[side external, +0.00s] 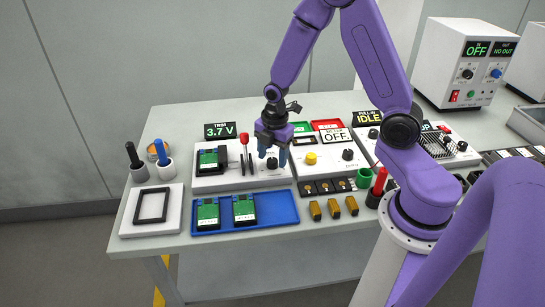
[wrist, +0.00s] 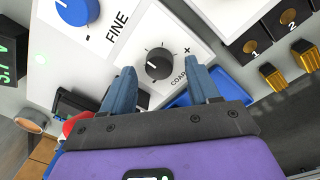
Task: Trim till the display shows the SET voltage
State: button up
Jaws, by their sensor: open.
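The display (side external: 219,131) above the trim station reads "TRIM 3.7 V"; its edge shows in the wrist view (wrist: 6,58). A black knob (wrist: 159,62) with a white pointer line, labelled COARSE with minus and plus marks, is below my gripper. A blue knob (wrist: 77,9) labelled FINE is beside it. My gripper (side external: 272,157) is open, its blue fingers on either side of the coarse knob in the wrist view; I cannot tell whether they touch it. A dark board with a green label (side external: 209,160) sits on the station's left side. I cannot read a SET value on it.
A red-topped lever (side external: 244,142) stands close left of my gripper. A blue tray (side external: 270,222) with two boards lies in front. Dark numbered slots and several gold parts (side external: 333,208) lie front right.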

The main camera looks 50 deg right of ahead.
jog(key=shift+f, duration=0.55)
jog(key=c, duration=1)
jog(key=shift+c, duration=0.2)
